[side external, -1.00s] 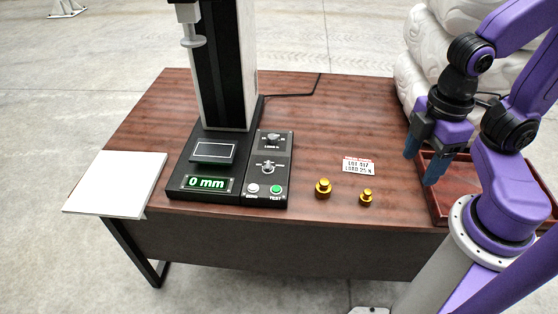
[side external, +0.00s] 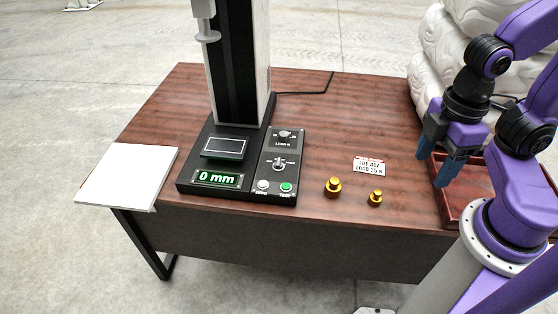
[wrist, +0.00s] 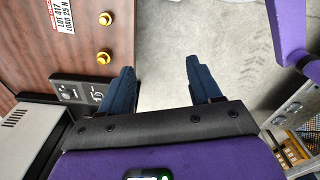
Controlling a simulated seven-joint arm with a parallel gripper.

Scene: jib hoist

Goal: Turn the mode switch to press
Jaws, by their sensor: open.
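The mode switch is probably the small silver lever (side external: 279,163) in the middle of the black control panel (side external: 268,171); its markings are too small to read. The panel also shows in the wrist view (wrist: 80,88), with the likely switch (wrist: 97,97) beside my left finger. My gripper (side external: 433,167) is open and empty, above the right end of the table near the tray, far right of the panel. In the wrist view my gripper (wrist: 160,74) has its two blue fingers apart, with only floor between them.
A load dial (side external: 284,134) is above the switch; a white button (side external: 263,184) and green TEST button (side external: 286,187) are below. The display (side external: 217,179) reads 0 mm. Two brass weights (side external: 333,187) (side external: 375,198), a label card (side external: 369,165) and a red-brown tray (side external: 447,205) stand rightward.

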